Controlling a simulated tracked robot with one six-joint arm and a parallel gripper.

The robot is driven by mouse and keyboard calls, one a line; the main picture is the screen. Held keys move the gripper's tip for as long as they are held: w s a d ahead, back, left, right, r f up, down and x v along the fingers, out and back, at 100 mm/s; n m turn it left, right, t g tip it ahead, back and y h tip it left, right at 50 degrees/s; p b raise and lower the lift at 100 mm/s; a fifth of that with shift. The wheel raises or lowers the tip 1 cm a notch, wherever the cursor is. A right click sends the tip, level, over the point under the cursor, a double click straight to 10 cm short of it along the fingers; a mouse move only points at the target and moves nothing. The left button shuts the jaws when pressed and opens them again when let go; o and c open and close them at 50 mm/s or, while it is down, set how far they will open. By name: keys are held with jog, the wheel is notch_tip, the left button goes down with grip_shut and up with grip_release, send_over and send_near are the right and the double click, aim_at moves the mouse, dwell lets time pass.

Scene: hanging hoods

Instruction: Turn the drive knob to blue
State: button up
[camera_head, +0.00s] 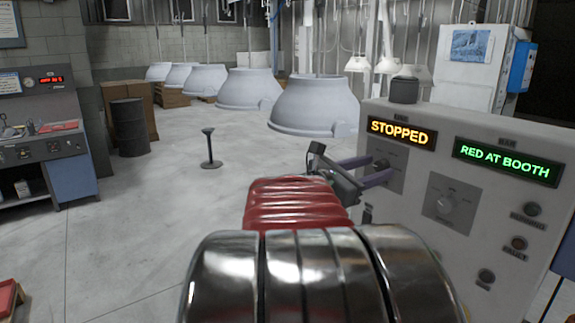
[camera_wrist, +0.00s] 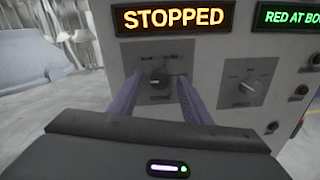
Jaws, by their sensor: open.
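The grey control panel (camera_head: 480,130) has two knobs. The left knob (camera_wrist: 158,78) is dark and sits on a plate below the amber "STOPPED" display (camera_wrist: 175,19). The right knob (camera_wrist: 248,86) is grey and sits below the green "RED AT BOOTH" display (camera_head: 507,160). The small labels are too blurred to read, so I cannot tell which is the drive knob, or the left knob's setting. My gripper (camera_wrist: 158,82) is open, its purple fingers reaching toward the panel on either side of the left knob. I cannot tell whether they touch it. My arm covers part of the panel's left side.
Several large pale hoods (camera_head: 318,105) hang in a row behind the panel. Indicator lamps (camera_head: 533,209) are at the panel's right side. A dark barrel (camera_head: 130,128) and another console (camera_head: 45,140) are at left. A thin stand (camera_head: 209,148) is on open floor.

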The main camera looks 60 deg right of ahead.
jog(key=shift+c, duration=0.5)
jog(key=c, duration=0.9)
jog(key=shift+c, duration=0.2)
jog(key=shift+m, duration=0.4)
jog(key=m, duration=0.5)
jog(key=shift+s, duration=0.1)
jog(key=m, duration=0.5)
jog(key=shift+m, duration=0.3)
jog(key=shift+s, duration=0.1)
jog(key=shift+a+f, duration=0.1)
jog(key=o, duration=1)
